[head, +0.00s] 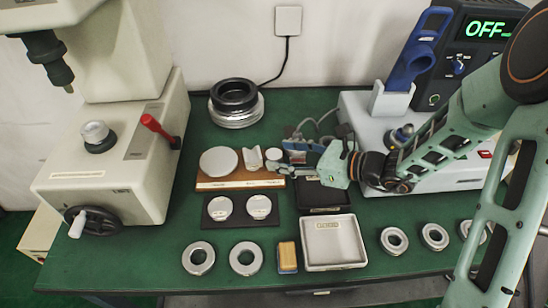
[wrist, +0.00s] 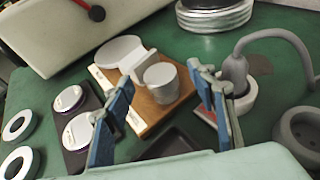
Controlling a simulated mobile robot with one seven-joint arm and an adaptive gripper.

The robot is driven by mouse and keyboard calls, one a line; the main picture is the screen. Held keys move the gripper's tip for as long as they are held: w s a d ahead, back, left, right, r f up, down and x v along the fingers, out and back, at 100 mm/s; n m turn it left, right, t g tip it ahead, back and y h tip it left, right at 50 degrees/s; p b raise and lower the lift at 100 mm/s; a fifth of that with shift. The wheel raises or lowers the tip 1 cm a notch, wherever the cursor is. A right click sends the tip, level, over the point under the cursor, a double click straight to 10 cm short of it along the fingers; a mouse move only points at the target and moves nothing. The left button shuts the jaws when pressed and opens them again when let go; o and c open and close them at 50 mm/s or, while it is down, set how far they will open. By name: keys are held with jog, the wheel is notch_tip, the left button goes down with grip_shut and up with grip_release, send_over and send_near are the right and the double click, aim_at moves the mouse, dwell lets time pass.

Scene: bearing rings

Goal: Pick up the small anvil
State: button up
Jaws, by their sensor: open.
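The small anvil (head: 273,154) is a short silvery cylinder at the right end of the wooden board (head: 230,185). In the wrist view the small anvil (wrist: 160,86) stands upright on the board, beyond my fingertips and between them in the picture. My gripper (head: 286,157) is open and empty, with its blue fingers just right of the anvil in the head view. In the wrist view my gripper (wrist: 161,76) has one finger at each side. I cannot tell the exact gap to the anvil.
A V-shaped block (head: 252,158) and a large round disc (head: 218,161) share the board. A black mat (head: 240,218) with two discs lies in front. A white tray (head: 334,242) and several bearing rings (head: 198,258) line the table's front. A grey device (wrist: 236,85) stands right of my fingers.

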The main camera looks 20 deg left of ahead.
jog(key=shift+a+f, duration=0.2)
jog(key=shift+a, duration=0.3)
grip_shut()
jog(key=shift+r, duration=0.2)
